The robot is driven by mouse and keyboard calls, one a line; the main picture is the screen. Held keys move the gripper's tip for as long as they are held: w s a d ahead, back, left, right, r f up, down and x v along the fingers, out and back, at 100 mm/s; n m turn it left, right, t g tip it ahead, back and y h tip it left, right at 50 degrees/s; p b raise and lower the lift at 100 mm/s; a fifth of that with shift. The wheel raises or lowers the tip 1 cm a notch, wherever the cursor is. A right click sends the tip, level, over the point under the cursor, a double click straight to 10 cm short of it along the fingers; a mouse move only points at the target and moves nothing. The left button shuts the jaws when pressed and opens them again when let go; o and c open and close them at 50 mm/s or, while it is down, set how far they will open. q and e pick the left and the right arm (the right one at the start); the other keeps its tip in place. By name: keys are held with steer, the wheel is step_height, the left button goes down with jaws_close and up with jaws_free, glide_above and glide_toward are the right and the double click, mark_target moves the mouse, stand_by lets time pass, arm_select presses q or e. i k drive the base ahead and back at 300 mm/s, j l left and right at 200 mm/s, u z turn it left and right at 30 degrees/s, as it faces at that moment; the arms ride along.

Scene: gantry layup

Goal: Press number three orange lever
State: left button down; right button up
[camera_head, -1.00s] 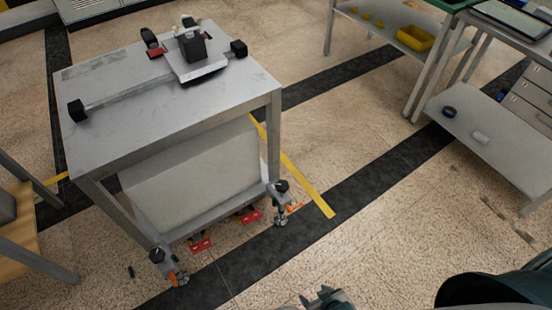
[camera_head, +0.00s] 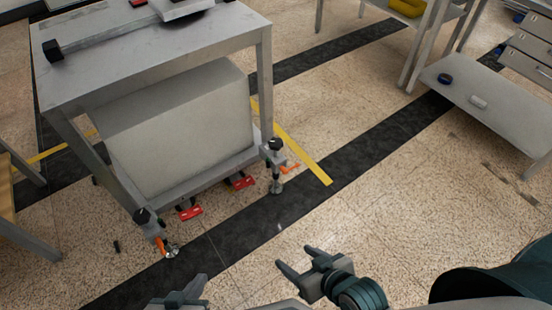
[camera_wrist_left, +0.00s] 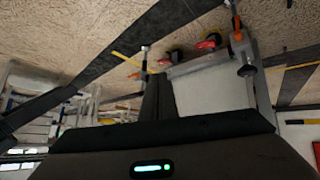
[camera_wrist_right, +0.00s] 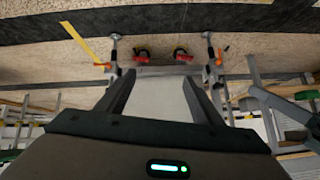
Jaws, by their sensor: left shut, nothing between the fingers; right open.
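A grey gantry table (camera_head: 150,55) stands ahead on the left. One orange lever (camera_head: 160,245) is on the foot clamp at its near left leg. Another orange lever (camera_head: 290,168) is at its right leg and sticks out to the right. Both levers also show in the right wrist view, at its left (camera_wrist_right: 113,68) and right (camera_wrist_right: 211,52). I see no readable numbers on them. My left gripper (camera_head: 190,288) is shut and empty at the bottom edge, apart from the table. My right gripper (camera_head: 298,260) is open and empty, over floor right of the feet.
Two red pedals (camera_head: 190,211) (camera_head: 240,182) sit low between the table's feet, under a pale block (camera_head: 180,130). A yellow floor strip (camera_head: 300,155) runs beside the right leg. A grey shelf (camera_head: 495,105) stands at the right.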

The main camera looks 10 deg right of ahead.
mark_target(292, 168)
steer(key=i+l, duration=0.65)
steer(key=i, duration=0.3)
